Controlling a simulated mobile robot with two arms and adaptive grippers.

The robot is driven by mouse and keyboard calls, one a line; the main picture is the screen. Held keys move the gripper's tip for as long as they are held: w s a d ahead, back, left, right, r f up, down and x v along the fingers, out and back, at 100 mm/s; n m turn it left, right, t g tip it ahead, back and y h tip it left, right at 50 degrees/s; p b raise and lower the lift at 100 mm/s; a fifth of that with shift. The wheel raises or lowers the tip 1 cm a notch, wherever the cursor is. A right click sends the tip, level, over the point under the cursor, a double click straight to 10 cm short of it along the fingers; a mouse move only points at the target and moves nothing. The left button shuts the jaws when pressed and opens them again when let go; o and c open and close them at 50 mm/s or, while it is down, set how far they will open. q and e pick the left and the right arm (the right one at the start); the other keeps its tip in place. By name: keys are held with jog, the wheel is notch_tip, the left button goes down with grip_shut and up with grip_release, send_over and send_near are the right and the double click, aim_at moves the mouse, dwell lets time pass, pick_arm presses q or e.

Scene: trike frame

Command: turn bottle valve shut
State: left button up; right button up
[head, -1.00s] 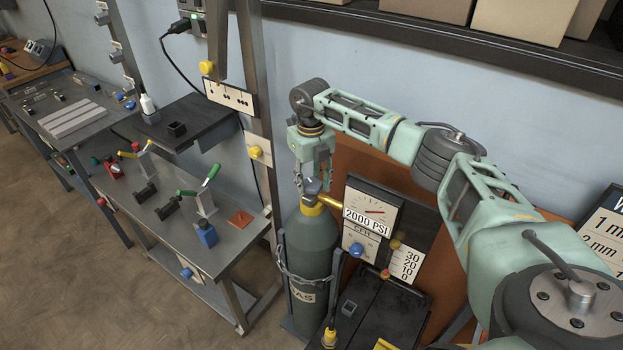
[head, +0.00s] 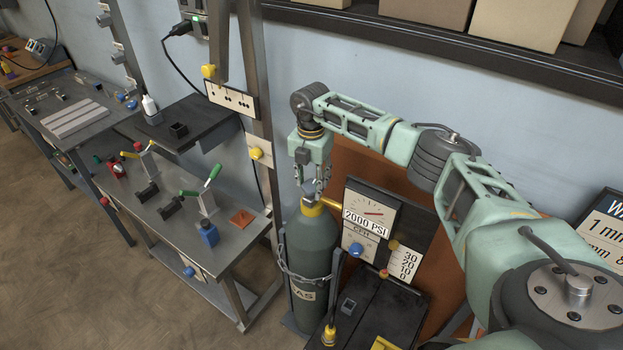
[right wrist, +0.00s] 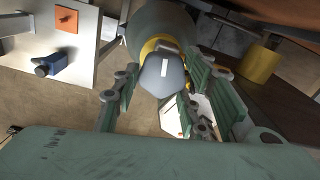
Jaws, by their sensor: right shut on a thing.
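The dark green gas bottle (head: 308,245) stands upright, chained in its holder, with a yellow collar and a brass outlet at its neck. Its grey valve knob (right wrist: 164,76), with a white mark on top, shows in the right wrist view. My right gripper (head: 312,188) points down over the bottle top. Its green-padded fingers are on both sides of the knob in the right wrist view (right wrist: 163,84), shut on it. In the head view the fingers partly hide the knob. My left gripper is not in view.
A gauge panel (head: 369,212) reading 2000 PSI stands just right of the bottle. A dark bench (head: 375,305) is in front of it. A grey table (head: 232,245) with toggle clamps and a blue block (head: 209,234) is at the left, beyond a metal post (head: 262,120).

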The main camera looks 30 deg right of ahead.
aim_at(310, 184)
jog(key=shift+a+m, duration=0.1)
jog(key=shift+m, duration=0.9)
jog(key=shift+w+r, duration=0.1)
jog(key=o, duration=1.1)
notch_tip(310, 184, up, 12)
